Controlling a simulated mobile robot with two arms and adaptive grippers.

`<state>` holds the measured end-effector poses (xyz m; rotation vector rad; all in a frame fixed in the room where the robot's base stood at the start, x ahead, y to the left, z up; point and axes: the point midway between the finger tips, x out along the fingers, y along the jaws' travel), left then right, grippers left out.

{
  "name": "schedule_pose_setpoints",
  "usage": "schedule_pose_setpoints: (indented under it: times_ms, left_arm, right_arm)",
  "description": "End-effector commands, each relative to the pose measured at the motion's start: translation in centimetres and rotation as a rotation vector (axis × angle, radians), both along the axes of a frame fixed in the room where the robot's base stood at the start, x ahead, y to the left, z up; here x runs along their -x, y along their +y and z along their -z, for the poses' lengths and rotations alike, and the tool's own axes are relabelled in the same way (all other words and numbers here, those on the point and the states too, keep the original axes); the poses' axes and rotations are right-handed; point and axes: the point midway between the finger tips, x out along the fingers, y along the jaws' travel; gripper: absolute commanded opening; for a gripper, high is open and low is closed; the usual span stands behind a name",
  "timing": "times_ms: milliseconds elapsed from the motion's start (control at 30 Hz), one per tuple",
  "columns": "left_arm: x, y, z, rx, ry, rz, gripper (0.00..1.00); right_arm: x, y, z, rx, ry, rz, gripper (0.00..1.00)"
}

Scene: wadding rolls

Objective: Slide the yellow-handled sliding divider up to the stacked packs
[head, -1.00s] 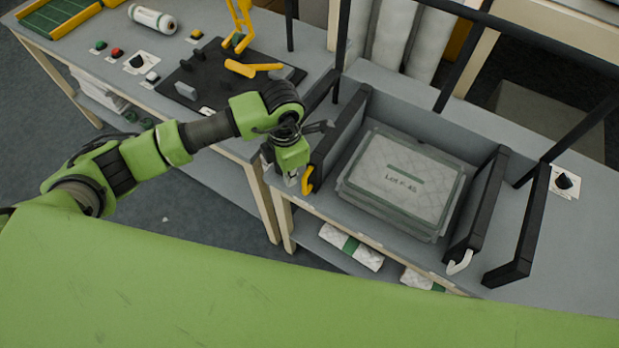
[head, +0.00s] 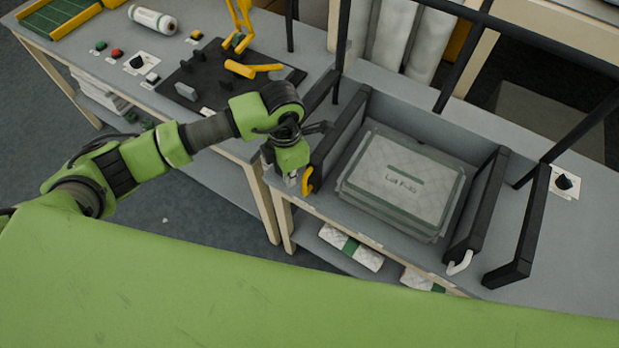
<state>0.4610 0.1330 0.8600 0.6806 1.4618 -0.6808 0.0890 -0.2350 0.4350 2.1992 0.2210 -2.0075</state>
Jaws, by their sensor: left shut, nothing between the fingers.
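The yellow-handled sliding divider (head: 343,135) is a dark upright panel at the left of the stacked packs. Its yellow handle (head: 307,180) sits at its front end. The stacked packs (head: 400,187) are pale, quilted and clear-wrapped, lying flat, with a narrow gap between them and the divider. My left gripper (head: 292,181) is shut and empty, just left of the yellow handle; I cannot tell whether it touches the handle or divider. My right gripper is not in view.
A dark divider with a white handle (head: 460,263) stands right of the packs, with a black frame (head: 522,238) beyond it. Black posts and a rail rise behind. A black knob (head: 564,182) is at the right. The left table holds a black fixture board (head: 215,80) and buttons.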

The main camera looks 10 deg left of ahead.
Motion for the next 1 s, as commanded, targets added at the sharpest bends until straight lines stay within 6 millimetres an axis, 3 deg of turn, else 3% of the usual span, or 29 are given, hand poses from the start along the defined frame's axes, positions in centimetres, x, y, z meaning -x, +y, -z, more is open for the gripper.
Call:
schedule_pose_setpoints:
  times_ms: [1000]
  left_arm:
    - [0.8,-2.3,0.0,0.001,-0.001,0.000,0.00]
  right_arm:
    - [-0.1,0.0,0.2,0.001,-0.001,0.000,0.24]
